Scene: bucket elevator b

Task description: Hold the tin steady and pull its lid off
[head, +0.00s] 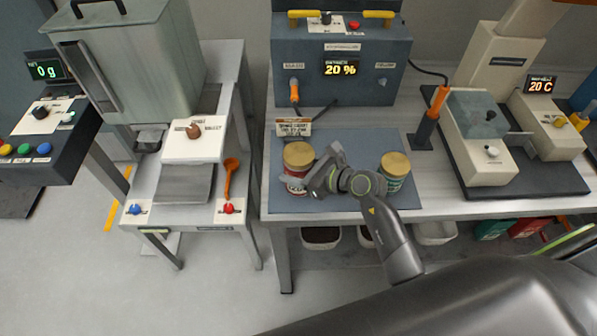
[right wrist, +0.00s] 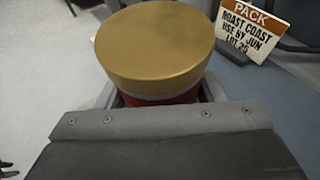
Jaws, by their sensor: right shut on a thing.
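A red tin (head: 297,184) with a gold lid (head: 298,155) stands upright on the blue-grey mat (head: 345,145), at its left side. My right gripper (head: 312,181) reaches it from the right and is shut on the tin's body, below the lid. In the right wrist view the gold lid (right wrist: 155,45) sits on the tin, with a strip of red body (right wrist: 160,98) beneath it. The fingertips are mostly hidden there. A second tin (head: 394,183), green with a gold lid (head: 395,164), stands on the mat at the right. My left gripper is not in view.
A sign (head: 293,127) stands behind the red tin; it reads "Roast Coast" in the right wrist view (right wrist: 250,27). A grey machine showing 20 % (head: 340,85) stands behind the mat. An orange-handled tool (head: 432,112) stands upright at right. The mat's middle front is crossed by my right arm.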

